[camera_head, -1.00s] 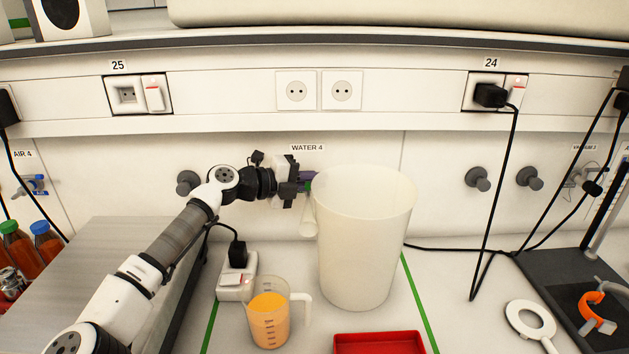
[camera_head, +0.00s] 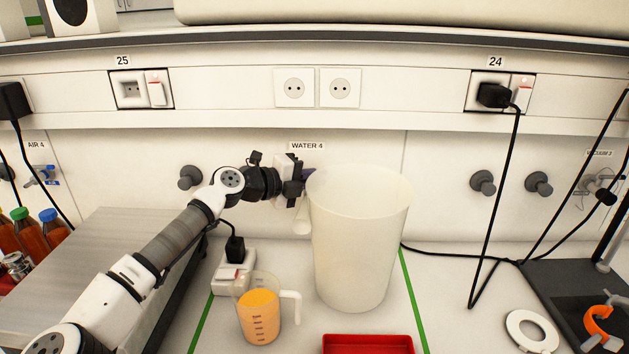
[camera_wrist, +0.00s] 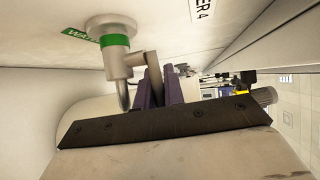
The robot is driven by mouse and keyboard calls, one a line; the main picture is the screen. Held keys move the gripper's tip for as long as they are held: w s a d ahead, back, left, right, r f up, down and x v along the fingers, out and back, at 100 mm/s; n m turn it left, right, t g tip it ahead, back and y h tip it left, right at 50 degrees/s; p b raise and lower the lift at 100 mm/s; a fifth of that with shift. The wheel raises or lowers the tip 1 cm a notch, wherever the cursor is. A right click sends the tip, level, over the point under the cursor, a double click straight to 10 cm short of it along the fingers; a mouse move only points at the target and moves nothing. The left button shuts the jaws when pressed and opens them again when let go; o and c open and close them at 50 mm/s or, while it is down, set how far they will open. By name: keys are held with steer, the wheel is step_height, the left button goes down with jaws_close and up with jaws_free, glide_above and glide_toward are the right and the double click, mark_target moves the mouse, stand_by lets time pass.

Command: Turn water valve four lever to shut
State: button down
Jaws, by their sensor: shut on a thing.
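The water valve four tap shows in the wrist view as a grey metal body with a green band (camera_wrist: 115,42), fixed to the white wall. Its grey lever (camera_wrist: 152,66) sticks out from the body towards my gripper. My gripper (camera_wrist: 161,88) has its purple fingers around the lever and is shut on it. In the head view my gripper (camera_head: 306,175) is at the wall below the WATER 4 label (camera_head: 307,146), by the left rim of a tall translucent pitcher (camera_head: 358,250). The tap is mostly hidden there by my gripper and the pitcher.
A beaker of orange juice (camera_head: 258,318) and a white power strip (camera_head: 232,272) stand below my arm. A red tray (camera_head: 368,345) lies at the front. Grey knobs (camera_head: 190,178) stick out of the wall. A metal box (camera_head: 125,245) stands at left.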

steer(key=shift+w+n+t, duration=0.1)
steer(key=shift+n+t, duration=0.3)
steer(key=shift+t, duration=0.1)
steer(key=c, duration=1.8)
jaws_free()
steer(key=shift+r+b+v, duration=0.15)
steer(key=shift+b+v, duration=1.1)
steer(key=shift+v, duration=2.2)
steer(key=shift+r+b+v, duration=0.15)
steer(key=shift+b+v, duration=1.1)
steer(key=shift+v, duration=2.15)
steer(key=shift+d, duration=0.1)
